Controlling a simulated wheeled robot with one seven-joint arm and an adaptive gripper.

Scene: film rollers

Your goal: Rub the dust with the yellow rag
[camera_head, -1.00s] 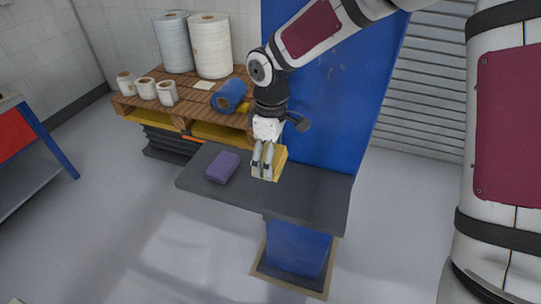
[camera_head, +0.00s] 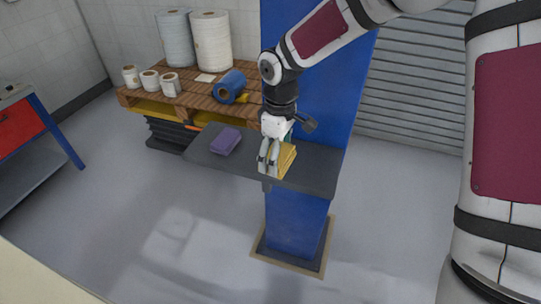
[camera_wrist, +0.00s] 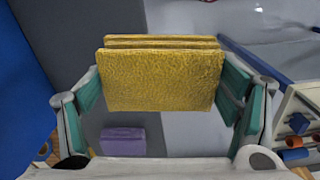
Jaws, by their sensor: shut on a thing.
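The yellow rag (camera_head: 287,159), a thick folded block, is held in my gripper (camera_head: 268,168) at the front edge of the dark shelf (camera_head: 313,167). In the wrist view the yellow rag (camera_wrist: 162,80) sits between the teal finger pads. I cannot tell whether it touches the shelf. A purple rag (camera_head: 226,140) lies on the shelf to the left; it also shows in the wrist view (camera_wrist: 123,140). I cannot make out the dust with certainty in either view.
A blue pillar (camera_head: 300,220) carries the shelf. Behind stands a wooden pallet (camera_head: 200,95) with several rolls. A bench with a red panel (camera_head: 18,128) is at the left. A pale surface (camera_head: 40,275) enters at the lower left. Grey floor between is open.

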